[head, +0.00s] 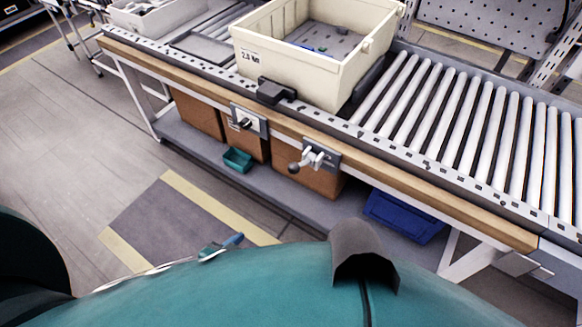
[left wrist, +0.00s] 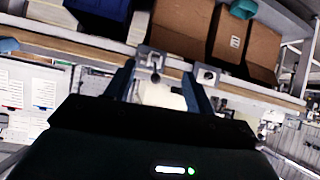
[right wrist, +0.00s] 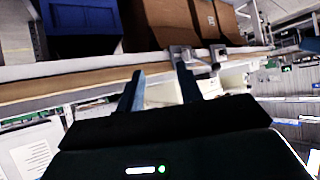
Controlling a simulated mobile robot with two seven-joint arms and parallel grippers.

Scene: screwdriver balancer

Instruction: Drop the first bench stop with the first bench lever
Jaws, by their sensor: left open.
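A dark block (head: 275,91), which looks like a bench stop, stands up at the roller bench's front edge against the cream tote. Two levers on plates sit on the bench's wooden front rail: a left one (head: 246,122) and a right one (head: 312,158) with a dark ball knob at lower left. I cannot tell which is the first. My left gripper (head: 224,246) is low in front of the bench, mostly hidden by my body, apart from both levers. In the left wrist view it (left wrist: 158,74) is open and empty. My right gripper (right wrist: 159,72) is open and empty, facing the rail.
The cream tote (head: 285,72) sits on the bench; bare rollers (head: 450,120) lie to its right. Below are brown boxes (head: 310,180), a small teal bin (head: 237,160) and a blue crate (head: 405,215) on a shelf. The floor before the bench is clear.

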